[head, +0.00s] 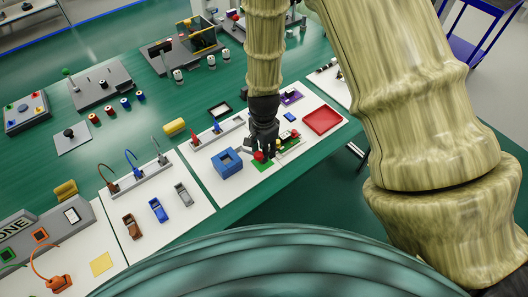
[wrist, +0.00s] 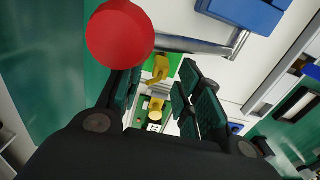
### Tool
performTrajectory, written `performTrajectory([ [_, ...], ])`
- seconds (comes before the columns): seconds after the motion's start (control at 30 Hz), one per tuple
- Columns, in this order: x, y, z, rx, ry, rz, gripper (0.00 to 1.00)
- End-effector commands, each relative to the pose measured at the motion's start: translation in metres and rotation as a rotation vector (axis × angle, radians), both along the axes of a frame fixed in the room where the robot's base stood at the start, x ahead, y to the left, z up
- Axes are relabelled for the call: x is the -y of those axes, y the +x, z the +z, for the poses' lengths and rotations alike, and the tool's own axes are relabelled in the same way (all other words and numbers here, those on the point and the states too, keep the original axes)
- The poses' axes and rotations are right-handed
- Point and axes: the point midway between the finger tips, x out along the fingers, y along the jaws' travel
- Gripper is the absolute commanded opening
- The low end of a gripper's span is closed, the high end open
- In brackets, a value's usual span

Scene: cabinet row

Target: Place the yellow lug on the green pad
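My gripper (head: 264,151) points down over the white work panel in the head view. In the wrist view its two dark fingers (wrist: 160,100) stand apart with a gap between them. Through that gap shows the yellow lug (wrist: 160,69), a small bent piece, over the bright green pad (wrist: 174,62). I cannot tell whether the lug touches the pad. The lug appears clear of both fingers. A second yellow part (wrist: 156,105) shows lower in the gap. In the head view the lug is hidden behind the gripper; a bright green patch (head: 263,164) shows below the fingers.
A red ball (wrist: 120,33) is close to the left finger, with a grey metal bar (wrist: 195,45) beyond. A blue box (head: 227,163) stands left of my gripper. A red tray (head: 321,120) lies to the right. A green board with small parts (head: 287,143) is beside the fingers.

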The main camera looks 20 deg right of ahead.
Motion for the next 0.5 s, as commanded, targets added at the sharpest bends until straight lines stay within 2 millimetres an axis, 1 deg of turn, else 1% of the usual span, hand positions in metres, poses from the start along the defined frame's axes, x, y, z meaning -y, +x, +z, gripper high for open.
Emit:
performTrajectory([
  [0.5, 0.0, 0.0, 0.058, 0.004, -0.001, -0.001, 0.35],
])
